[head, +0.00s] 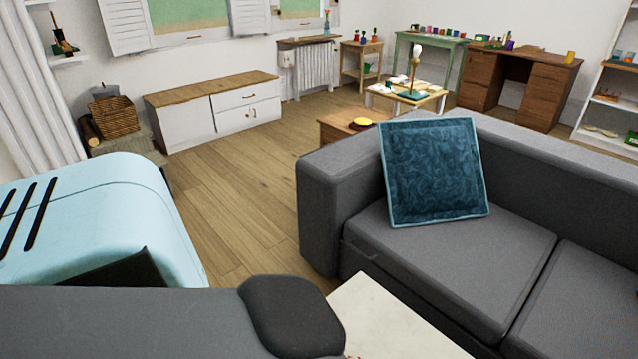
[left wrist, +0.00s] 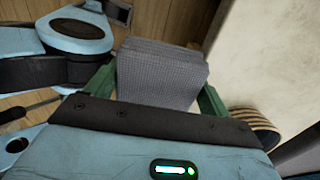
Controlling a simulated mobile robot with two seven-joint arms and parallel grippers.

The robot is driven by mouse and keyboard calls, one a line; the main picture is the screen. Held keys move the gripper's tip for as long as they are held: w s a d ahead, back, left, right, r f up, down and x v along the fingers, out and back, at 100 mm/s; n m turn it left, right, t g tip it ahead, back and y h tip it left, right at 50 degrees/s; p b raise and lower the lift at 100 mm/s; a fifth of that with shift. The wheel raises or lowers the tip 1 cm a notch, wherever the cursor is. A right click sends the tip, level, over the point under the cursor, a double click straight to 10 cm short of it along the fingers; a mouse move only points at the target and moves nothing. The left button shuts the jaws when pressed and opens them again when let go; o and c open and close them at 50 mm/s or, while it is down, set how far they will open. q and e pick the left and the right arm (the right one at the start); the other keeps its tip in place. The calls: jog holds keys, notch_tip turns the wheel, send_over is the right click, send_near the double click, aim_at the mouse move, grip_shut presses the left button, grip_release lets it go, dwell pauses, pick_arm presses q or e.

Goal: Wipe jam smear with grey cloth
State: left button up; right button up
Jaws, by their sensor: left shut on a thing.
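The grey cloth (left wrist: 160,78) is a folded, textured pad in the left wrist view. My left gripper (left wrist: 157,92) is shut on it, with a green finger on each side. The cloth is over the wooden floor, left of a cream tabletop (left wrist: 265,65). That cream top also shows at the bottom of the head view (head: 395,322), partly behind my dark arm. A tiny reddish mark shows at its lower edge there; I cannot tell whether it is the jam smear. No smear is clearly visible. My right gripper is in neither view.
A grey sofa (head: 450,245) with a blue cushion (head: 432,172) stands just beyond the cream top. A dark and tan striped thing (left wrist: 258,128) is close to my gripper's right side. Open wooden floor (head: 225,190) lies left of the sofa. A white cabinet (head: 215,125) stands behind.

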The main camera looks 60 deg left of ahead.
pick_arm(q)
jog(key=w+a+r+n, duration=0.2)
jog(key=w+r+n, duration=0.6)
jog(key=w+r, duration=0.75)
jog(key=w+a+r+n, duration=0.1)
jog(key=w+r+n, duration=0.2)
jog(key=r, duration=0.8)
jog(key=w+a+r+n, duration=0.1)
jog(key=w+r+n, duration=0.3)
jog(key=r, duration=0.7)
jog(key=shift+w+a+r, duration=0.25)
jog(key=shift+w+a, duration=0.15)
jog(key=shift+w, duration=0.5)
